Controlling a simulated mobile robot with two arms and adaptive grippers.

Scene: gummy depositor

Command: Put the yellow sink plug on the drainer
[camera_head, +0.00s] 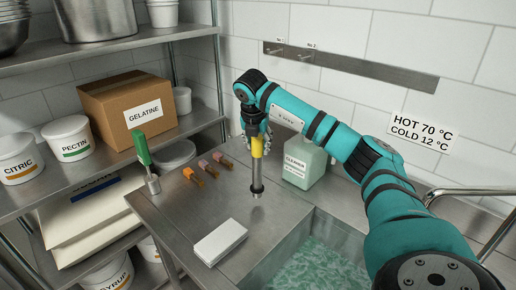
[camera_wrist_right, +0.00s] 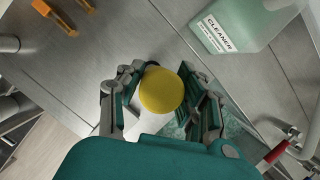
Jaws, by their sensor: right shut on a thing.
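The yellow sink plug (camera_head: 257,170) has a yellow top and a long dark and metal pipe below. It hangs upright from my right gripper (camera_head: 257,140), which is shut on its yellow upper part. The plug's lower end shows over the steel drainer (camera_head: 172,215), near the sink's edge; I cannot tell whether it touches. In the wrist view, the round yellow top (camera_wrist_right: 161,90) sits between the fingers of my right gripper (camera_wrist_right: 163,100); the pipe is hidden beneath. My left gripper is not in view.
A cleaner jug (camera_head: 305,162) stands right of the plug. A white block (camera_head: 220,242), small orange and pink-brown pieces (camera_head: 192,176) and a green-handled tool (camera_head: 143,150) are to the left. The sink (camera_head: 325,228) holds greenish water. Bare drainer lies between them.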

